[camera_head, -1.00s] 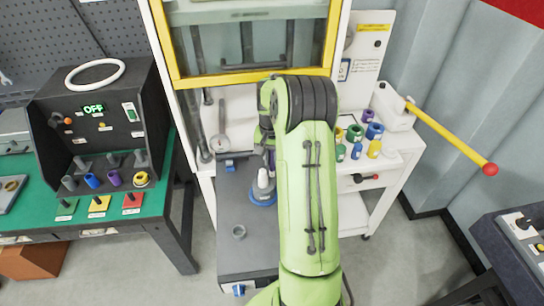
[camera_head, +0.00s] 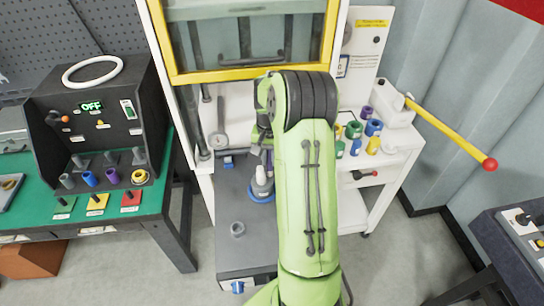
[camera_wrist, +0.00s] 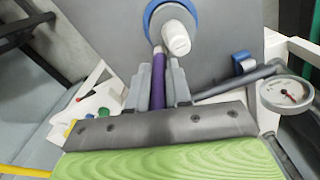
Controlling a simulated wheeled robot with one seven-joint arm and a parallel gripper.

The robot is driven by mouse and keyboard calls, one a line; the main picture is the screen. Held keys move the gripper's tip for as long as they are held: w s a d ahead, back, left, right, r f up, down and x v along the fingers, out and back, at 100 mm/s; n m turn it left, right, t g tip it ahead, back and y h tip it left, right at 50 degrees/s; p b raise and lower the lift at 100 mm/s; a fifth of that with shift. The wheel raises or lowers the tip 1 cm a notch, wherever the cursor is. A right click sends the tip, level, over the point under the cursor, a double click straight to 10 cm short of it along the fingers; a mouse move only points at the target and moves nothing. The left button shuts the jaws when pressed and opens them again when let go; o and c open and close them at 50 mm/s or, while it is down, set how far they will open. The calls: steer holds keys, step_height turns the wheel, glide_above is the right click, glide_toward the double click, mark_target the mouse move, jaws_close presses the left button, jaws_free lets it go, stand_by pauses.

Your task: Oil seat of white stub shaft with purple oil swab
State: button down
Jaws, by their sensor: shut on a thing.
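The white stub shaft (camera_wrist: 176,38) stands on a round grey seat with a blue rim (camera_wrist: 148,22) in the wrist view. In the head view the white shaft (camera_head: 261,175) and its blue base (camera_head: 262,191) show on the grey bench, just left of my arm. My gripper (camera_wrist: 158,88) is shut on the purple oil swab (camera_wrist: 158,82), whose purple handle runs between the grey fingers. The swab's pale tip (camera_wrist: 157,50) appears close beside the shaft, near the seat's edge; I cannot tell whether it touches. In the head view my arm mostly hides the gripper.
A round dial gauge (camera_wrist: 286,94) is at the right of the wrist view. A small grey ring (camera_head: 237,229) lies on the bench (camera_head: 232,258). Several coloured parts (camera_head: 373,128) stand on the white cart at right. The yellow press lever (camera_head: 450,132) sticks out right. A yellow-framed guard (camera_head: 250,73) stands behind.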

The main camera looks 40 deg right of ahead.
steer(key=shift+w+a, duration=0.1)
steer(key=shift+a, duration=0.05)
steer(key=shift+w+p, duration=0.35)
steer(key=shift+w, duration=0.2)
steer(key=shift+w+a, duration=0.2)
steer(key=shift+w, duration=0.2)
steer(key=shift+d+r, duration=0.1)
steer(key=shift+w+a, duration=0.5)
steer(key=shift+a, duration=0.35)
steer(key=shift+a+f, duration=0.1)
steer(key=shift+f, duration=0.1)
